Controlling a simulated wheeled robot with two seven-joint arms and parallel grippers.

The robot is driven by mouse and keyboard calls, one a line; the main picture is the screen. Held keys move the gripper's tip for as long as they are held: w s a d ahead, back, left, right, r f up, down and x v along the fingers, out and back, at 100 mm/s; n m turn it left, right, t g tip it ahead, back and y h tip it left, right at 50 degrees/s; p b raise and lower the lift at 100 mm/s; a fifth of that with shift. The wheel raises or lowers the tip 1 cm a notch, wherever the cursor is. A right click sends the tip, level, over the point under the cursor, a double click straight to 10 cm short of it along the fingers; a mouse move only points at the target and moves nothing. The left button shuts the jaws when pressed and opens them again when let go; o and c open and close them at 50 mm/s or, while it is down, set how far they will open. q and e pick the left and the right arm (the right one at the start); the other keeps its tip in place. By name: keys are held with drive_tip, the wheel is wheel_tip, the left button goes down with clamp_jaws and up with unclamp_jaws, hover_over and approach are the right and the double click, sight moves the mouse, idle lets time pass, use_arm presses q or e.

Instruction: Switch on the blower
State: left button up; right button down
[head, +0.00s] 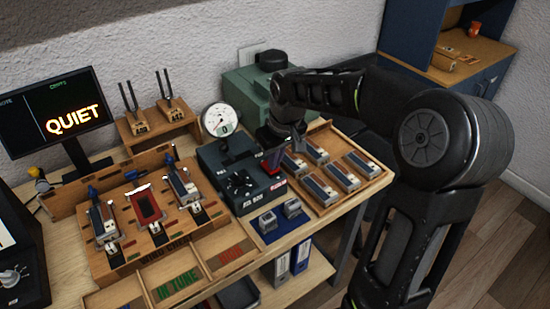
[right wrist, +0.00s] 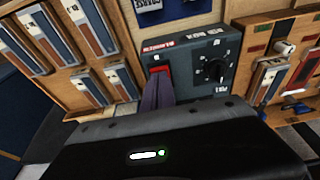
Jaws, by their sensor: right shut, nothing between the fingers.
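A dark grey control box (head: 222,168) with a black dial stands mid-table. It also shows in the right wrist view (right wrist: 232,45), with a red switch (right wrist: 163,71) beside the dial and a red label near it. My right gripper (head: 270,162) is over the right side of this box. In the right wrist view its shut, empty fingers (right wrist: 158,92) point at the red switch and overlap its lower part. I cannot tell whether they touch it. A green machine (head: 245,97) with a black top stands behind, against the wall. My left gripper is out of view.
A monitor (head: 57,108) at left reads QUIET. A round gauge (head: 219,119) stands behind the box. A wooden tray (head: 372,170) with several reed blocks is right of it; a wooden rack (head: 130,240) is left. Marked bins (head: 176,287) line the front.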

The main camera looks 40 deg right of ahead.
drive_tip(key=shift+f, duration=0.1)
drive_tip(key=shift+s+f+b, duration=0.15)
drive_tip(key=shift+f+b, duration=0.25)
drive_tip(key=shift+b, duration=0.15)
drive_tip(key=shift+f+b, duration=0.15)
drive_tip(key=shift+b, duration=0.2)
drive_tip(key=shift+s+r, duration=0.15)
drive_tip(key=shift+r, duration=0.1)
drive_tip(key=shift+p, duration=0.3)
drive_tip(key=shift+w, duration=0.2)
drive_tip(key=shift+w+r+p, duration=0.3)
drive_tip(key=shift+w+p, duration=0.15)
drive_tip(key=shift+w, duration=0.15)
drive_tip(key=shift+r, duration=0.1)
